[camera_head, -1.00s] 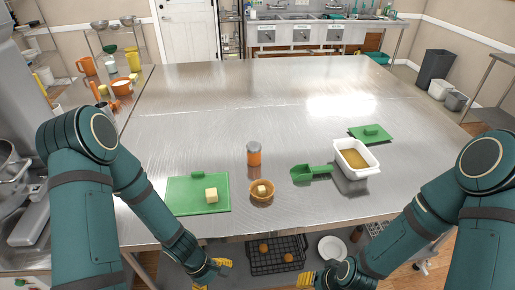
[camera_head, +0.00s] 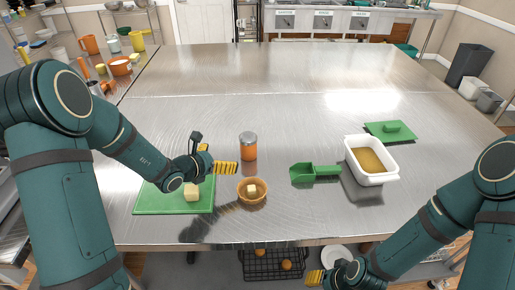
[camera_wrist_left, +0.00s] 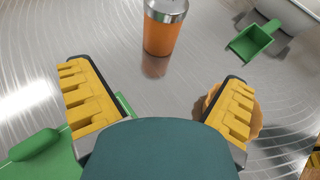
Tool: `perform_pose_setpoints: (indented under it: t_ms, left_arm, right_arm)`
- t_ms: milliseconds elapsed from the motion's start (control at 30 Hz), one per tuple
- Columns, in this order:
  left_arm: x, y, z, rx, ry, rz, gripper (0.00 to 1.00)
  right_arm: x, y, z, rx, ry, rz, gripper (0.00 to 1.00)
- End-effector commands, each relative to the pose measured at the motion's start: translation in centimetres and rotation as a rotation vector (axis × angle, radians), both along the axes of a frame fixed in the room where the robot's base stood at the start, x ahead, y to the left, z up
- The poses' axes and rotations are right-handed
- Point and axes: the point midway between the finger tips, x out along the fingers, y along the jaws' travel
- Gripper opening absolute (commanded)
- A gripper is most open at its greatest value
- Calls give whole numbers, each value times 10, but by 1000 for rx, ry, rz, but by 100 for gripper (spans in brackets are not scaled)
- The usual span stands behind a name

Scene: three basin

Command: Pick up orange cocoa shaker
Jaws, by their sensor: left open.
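The orange cocoa shaker (camera_head: 248,147) has a grey metal top and stands upright on the steel table, near the middle. My left gripper (camera_head: 220,158) is open and empty, just left of the shaker and apart from it. In the left wrist view the shaker (camera_wrist_left: 163,28) stands beyond the gap between the two yellow fingers (camera_wrist_left: 160,100). My right gripper (camera_head: 315,277) is low at the bottom, at the table's front edge; its fingers show only partly.
A small bowl (camera_head: 253,198) sits in front of the shaker. A green scoop (camera_head: 312,172) and a white basin (camera_head: 362,150) are at right. The table behind the shaker is clear.

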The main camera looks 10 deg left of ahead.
Motion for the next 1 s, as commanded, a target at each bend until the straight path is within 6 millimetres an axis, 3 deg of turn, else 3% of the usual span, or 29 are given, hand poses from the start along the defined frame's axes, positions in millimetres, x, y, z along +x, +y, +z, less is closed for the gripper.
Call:
perform_pose_setpoints:
  t_ms: [167,500,833,1000]
  left_arm:
    - [8,-3,-8,-2,-2,3,100]
    - [58,-28,-31,0,-1,0,100]
    - [80,-38,-41,-1,-1,1,100]
    - [100,-50,-51,-2,-1,0,100]
  right_arm:
    - [-1,0,-6,-1,2,2,47]
    - [-2,1,-9,0,4,5,47]
    - [-2,1,-11,0,5,5,47]
    - [-3,1,-12,2,6,6,47]
